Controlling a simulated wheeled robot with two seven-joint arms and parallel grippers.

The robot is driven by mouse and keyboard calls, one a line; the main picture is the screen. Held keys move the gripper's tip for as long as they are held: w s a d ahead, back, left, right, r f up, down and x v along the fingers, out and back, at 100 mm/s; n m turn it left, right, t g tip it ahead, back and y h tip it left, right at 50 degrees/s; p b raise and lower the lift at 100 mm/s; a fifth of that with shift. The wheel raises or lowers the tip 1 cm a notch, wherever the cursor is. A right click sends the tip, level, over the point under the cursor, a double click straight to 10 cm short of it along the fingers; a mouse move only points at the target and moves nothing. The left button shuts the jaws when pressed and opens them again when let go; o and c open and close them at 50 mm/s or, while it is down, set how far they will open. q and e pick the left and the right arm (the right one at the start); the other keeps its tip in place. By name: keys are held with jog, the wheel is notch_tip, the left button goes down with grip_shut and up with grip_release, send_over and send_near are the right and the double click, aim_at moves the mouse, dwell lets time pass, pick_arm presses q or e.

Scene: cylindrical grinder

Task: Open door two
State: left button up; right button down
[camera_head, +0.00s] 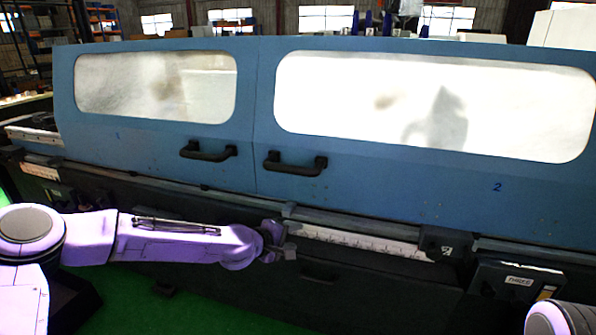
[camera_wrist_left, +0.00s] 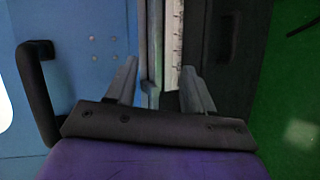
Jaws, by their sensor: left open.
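Door two (camera_head: 400,185) is the large blue panel at the right, marked "2", with a wide window. Its black handle (camera_head: 295,163) sits at the door's lower left, next to the seam with door one (camera_head: 90,130). The doors meet at the seam, with no gap visible. My left gripper (camera_head: 291,250) is below the handle, in front of the machine's rail, apart from the handle. In the left wrist view its two fingers (camera_wrist_left: 160,85) are spread with nothing between them. A black handle (camera_wrist_left: 38,95) shows to the left of the fingers there. My right gripper is not in view.
Door one's handle (camera_head: 208,151) is just left of the seam. A rail with a pale scale (camera_head: 360,241) runs below the doors, with a dark bracket (camera_head: 445,243) on it. A panel (camera_head: 515,282) juts out at lower right. Green floor (camera_head: 200,318) lies in front.

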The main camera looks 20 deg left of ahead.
aim_at(295, 169)
pick_arm(q)
jog(key=w+a+r+n+t+h, duration=0.1)
jog(key=w+a+r+t, duration=0.1)
jog(key=a+r, duration=0.35)
jog(key=w+a+r+t, duration=0.1)
jog(key=w+a+r, duration=0.1)
jog(key=r, duration=0.7)
jog(key=x, duration=0.3)
jog(key=p+x, duration=0.1)
jog(key=x, duration=0.7)
jog(key=shift+d+r, duration=0.15)
jog(key=shift+r, duration=0.2)
grip_shut()
